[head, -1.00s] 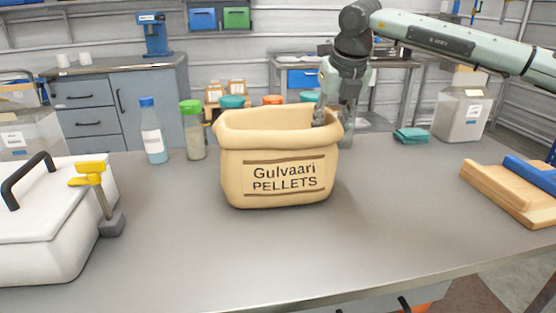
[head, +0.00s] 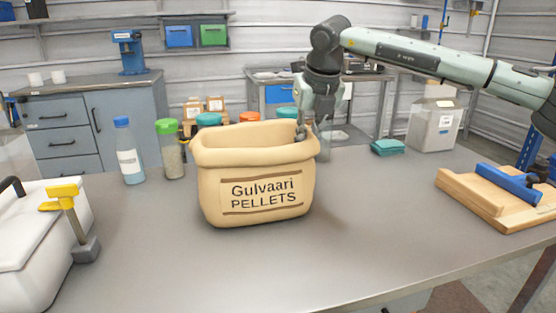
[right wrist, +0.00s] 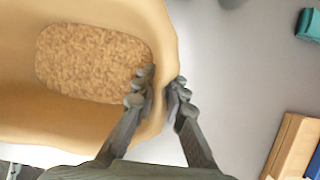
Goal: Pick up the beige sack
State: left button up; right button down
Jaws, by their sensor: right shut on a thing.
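The beige sack (head: 257,183), printed "Gulvaari PELLETS", stands upright and open-topped on the grey table. My right gripper (head: 308,128) is at its right rim, pointing down. In the right wrist view, my right gripper (right wrist: 161,92) has one finger inside the sack and one outside, shut on the wall of the sack (right wrist: 163,45). Brown pellets (right wrist: 92,62) show inside the sack. The outer finger is partly hidden in the head view. My left gripper is not in view.
A blue-capped bottle (head: 128,152) and a green-capped jar (head: 170,150) stand behind left. A white lidded box (head: 30,250) and a yellow-handled tool (head: 75,225) are at left. A wooden board (head: 490,200) lies at right. The front table is clear.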

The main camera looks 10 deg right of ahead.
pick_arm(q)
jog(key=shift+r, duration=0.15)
pick_arm(e)
jog(key=shift+r, duration=0.2)
jog(key=shift+w+r, duration=0.1)
jog(key=shift+r, duration=0.6)
notch_tip(320, 180, up, 3)
jog(key=shift+r, duration=0.1)
pick_arm(q)
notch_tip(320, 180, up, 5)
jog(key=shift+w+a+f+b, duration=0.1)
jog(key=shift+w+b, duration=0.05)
jog(key=shift+b, duration=0.5)
pick_arm(e)
jog(key=s+a+r, duration=0.5)
jog(key=a+r, duration=0.1)
jog(key=a, duration=0.4)
jog(key=shift+a+r, duration=0.3)
jog(key=shift+r, duration=0.05)
jog(key=shift+s, duration=0.1)
